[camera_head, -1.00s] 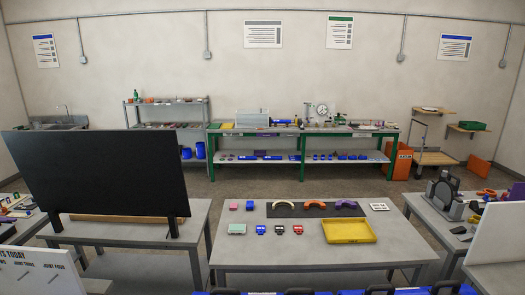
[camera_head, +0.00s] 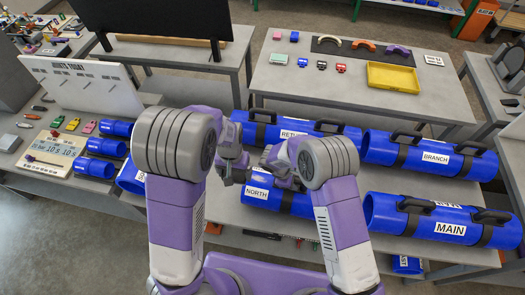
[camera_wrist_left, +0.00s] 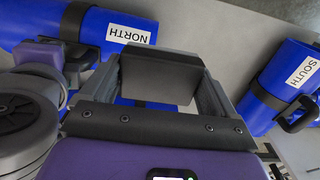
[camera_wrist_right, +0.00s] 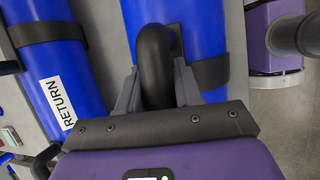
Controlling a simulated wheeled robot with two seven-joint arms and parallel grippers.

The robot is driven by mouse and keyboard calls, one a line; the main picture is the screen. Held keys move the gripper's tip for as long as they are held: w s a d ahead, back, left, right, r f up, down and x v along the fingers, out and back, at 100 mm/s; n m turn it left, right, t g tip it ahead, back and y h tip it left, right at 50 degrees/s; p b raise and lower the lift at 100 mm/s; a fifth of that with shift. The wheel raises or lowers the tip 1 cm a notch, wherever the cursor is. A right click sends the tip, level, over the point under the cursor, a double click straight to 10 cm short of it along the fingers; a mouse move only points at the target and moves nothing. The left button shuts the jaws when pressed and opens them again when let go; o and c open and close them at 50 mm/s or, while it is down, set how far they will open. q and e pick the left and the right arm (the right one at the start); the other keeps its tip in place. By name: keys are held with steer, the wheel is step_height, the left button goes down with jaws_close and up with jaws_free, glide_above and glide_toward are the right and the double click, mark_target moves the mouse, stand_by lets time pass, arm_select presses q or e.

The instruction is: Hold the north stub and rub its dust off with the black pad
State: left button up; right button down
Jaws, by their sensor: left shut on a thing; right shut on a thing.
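The north stub (camera_head: 290,203) is a blue pipe labelled NORTH on the bench in the head view, partly behind my right arm. It also shows at the upper left of the left wrist view (camera_wrist_left: 105,22). My right gripper (camera_head: 270,163) is shut on its black handle (camera_wrist_right: 156,62), which stands between the fingers in the right wrist view. My left gripper (camera_head: 233,172) is just left of the stub, shut on a dark grey block (camera_wrist_left: 158,80) that looks like the black pad. The pad appears apart from the stub. I cannot make out dust.
Other blue pipes crowd the bench: return (camera_head: 290,134), branch (camera_head: 405,155) and main (camera_head: 430,218). The south stub (camera_wrist_left: 280,85) lies to the right in the left wrist view. A timer (camera_head: 55,150) and small blue pipes (camera_head: 100,147) are at the left.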

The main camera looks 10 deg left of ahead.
stand_by(0.4)
arm_select(q)
steer(key=shift+w+d+f+m, duration=0.15)
steer(key=shift+w+m, duration=0.1)
steer(key=shift+m, duration=0.3)
steer(key=shift+w+f+m, duration=0.15)
steer(key=shift+w+m, duration=0.1)
steer(key=shift+m, duration=0.3)
steer(key=w+d+f+m, duration=0.4)
steer(key=w+m, duration=0.1)
steer(key=m, duration=1.1)
glide_above(255, 178)
steer(key=shift+a+f, duration=0.1)
steer(key=shift+f, duration=2.95)
steer(key=shift+s+f, duration=0.1)
steer(key=shift+f, duration=1)
